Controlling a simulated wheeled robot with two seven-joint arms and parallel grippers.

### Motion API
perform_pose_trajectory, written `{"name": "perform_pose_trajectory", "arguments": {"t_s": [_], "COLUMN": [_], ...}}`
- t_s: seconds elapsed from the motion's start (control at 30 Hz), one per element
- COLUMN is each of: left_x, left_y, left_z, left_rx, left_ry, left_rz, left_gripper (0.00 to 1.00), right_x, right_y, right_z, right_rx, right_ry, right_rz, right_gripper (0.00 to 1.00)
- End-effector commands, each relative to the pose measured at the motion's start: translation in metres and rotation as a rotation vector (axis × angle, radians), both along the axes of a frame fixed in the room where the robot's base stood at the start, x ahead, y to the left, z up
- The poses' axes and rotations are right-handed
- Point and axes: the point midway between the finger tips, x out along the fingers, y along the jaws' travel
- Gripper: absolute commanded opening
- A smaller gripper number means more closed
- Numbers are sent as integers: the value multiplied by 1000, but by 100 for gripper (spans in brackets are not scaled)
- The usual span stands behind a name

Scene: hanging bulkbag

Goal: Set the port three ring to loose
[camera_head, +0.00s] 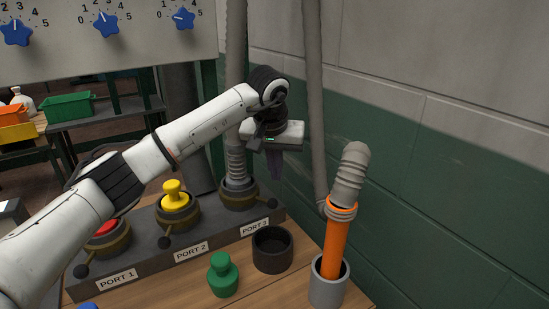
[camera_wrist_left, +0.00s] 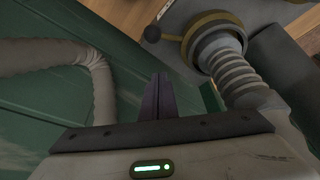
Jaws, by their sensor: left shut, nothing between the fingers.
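The port three ring (camera_head: 240,201) is a dark olive collar at the far end of the port block, with a black ball-ended lever (camera_head: 272,203) pointing right. A ribbed grey hose (camera_head: 236,165) stands in this port. In the left wrist view the ring (camera_wrist_left: 217,42) is at the upper right and its lever ball (camera_wrist_left: 152,33) points left. My left gripper (camera_head: 275,178) is shut and empty, with its dark fingers pointing down above and right of the ring, apart from the lever. Its fingers (camera_wrist_left: 158,82) also show in the left wrist view. My right gripper is out of view.
Port one holds a red plug (camera_head: 107,228) and port two a yellow plug (camera_head: 174,193). A green plug (camera_head: 222,275), a black cup (camera_head: 272,250) and an orange tube in a grey holder (camera_head: 328,289) stand on the table. A green wall (camera_head: 430,200) is close on the right.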

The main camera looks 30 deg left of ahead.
Motion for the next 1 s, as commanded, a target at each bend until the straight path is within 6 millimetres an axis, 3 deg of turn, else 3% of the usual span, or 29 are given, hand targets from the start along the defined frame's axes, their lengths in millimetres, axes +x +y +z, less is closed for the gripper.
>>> {"name": "perform_pose_trajectory", "arguments": {"t_s": [0.1,0.43,1.0], "left_x": [8,-26,-31], "left_y": [2,-9,-10], "left_z": [-27,-29,-29], "left_rx": [-1,1,0], "left_ry": [5,0,0], "left_rz": [-1,-2,-9], "left_gripper": [0,0,0], "right_x": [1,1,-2], "right_y": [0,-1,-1], "right_z": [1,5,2], "right_rx": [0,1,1], "right_ry": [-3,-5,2], "right_rz": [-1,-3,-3], "right_gripper": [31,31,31]}}
